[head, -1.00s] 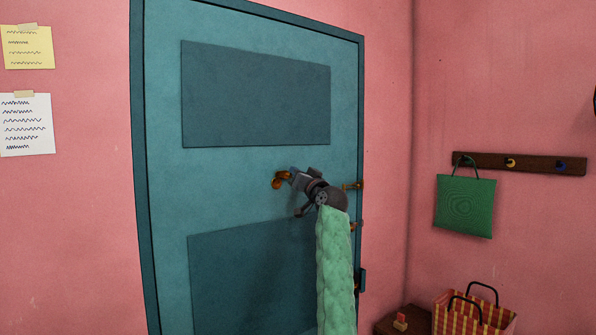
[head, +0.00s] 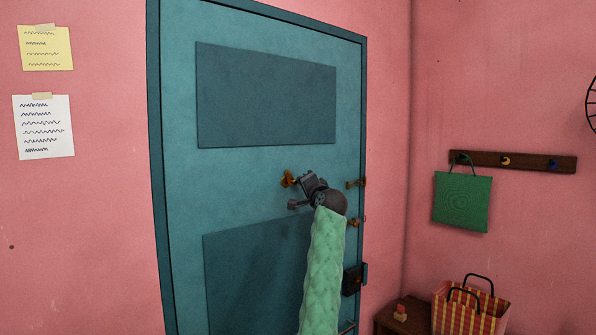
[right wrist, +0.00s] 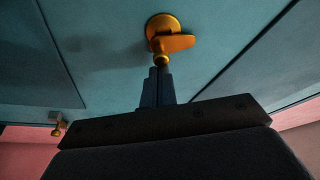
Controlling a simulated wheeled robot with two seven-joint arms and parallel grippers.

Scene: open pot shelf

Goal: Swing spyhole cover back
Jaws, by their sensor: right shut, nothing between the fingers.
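The spyhole fitting (head: 287,179) is a small brass piece on the teal door (head: 265,175), between its two darker panels. In the right wrist view it has a round brass base (right wrist: 160,23) and a flat orange cover (right wrist: 178,43) reaching to the right across it. A small round knob (right wrist: 161,61) is at the cover's near end. My right gripper (head: 303,180) is beside the fitting, shut and empty. In the right wrist view its closed fingertips (right wrist: 159,73) are right at the knob; I cannot tell whether they touch. The peephole itself is not visible. My left gripper is out of view.
Brass hardware (head: 355,184) and a dark lock box (head: 352,280) sit along the door's right edge. A green bag (head: 462,202) hangs from a hook rail (head: 513,162) on the right wall. A striped basket (head: 470,308) stands below on the right.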

